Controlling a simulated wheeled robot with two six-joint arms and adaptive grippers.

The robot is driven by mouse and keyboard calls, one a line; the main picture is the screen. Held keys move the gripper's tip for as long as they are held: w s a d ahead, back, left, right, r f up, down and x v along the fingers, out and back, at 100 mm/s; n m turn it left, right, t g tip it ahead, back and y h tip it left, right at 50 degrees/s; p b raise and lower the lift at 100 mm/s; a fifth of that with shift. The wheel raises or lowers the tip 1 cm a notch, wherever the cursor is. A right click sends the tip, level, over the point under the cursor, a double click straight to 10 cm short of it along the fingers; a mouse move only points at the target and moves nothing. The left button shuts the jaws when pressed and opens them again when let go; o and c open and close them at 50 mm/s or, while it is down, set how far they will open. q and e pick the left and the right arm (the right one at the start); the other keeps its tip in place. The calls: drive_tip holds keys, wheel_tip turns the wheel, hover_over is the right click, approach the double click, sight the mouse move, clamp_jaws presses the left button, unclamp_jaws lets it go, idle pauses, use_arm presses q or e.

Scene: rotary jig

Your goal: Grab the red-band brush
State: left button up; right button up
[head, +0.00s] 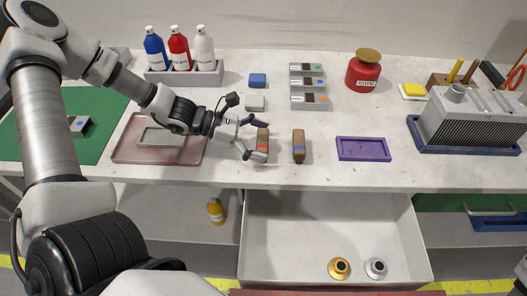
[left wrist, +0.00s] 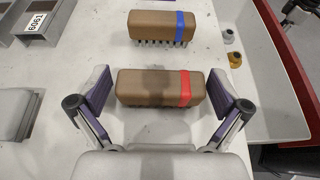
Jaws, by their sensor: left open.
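The red-band brush (head: 262,141) is a brown block with a red band, lying on the white table in the head view. In the left wrist view the red-band brush (left wrist: 150,88) lies between the two spread fingers, with the red band toward its right end. My left gripper (head: 247,139) is open around it; its fingertips (left wrist: 160,90) sit at either end of the block with small gaps. A similar brush with a blue band (head: 298,146) stands just to the right; it shows beyond the red one in the left wrist view (left wrist: 160,26). My right gripper is not in view.
A purple tray (head: 362,149) lies to the right. A pink tray (head: 124,150) lies under my left arm. Grey labelled boxes (head: 308,87) and a red solvent can (head: 363,73) stand behind. An open drawer (head: 310,225) juts out below the table's front edge.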

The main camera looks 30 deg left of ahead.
use_arm(q)
drive_tip(key=shift+r, duration=0.1)
drive_tip(key=c, duration=0.9)
drive_tip(key=shift+c, duration=0.2)
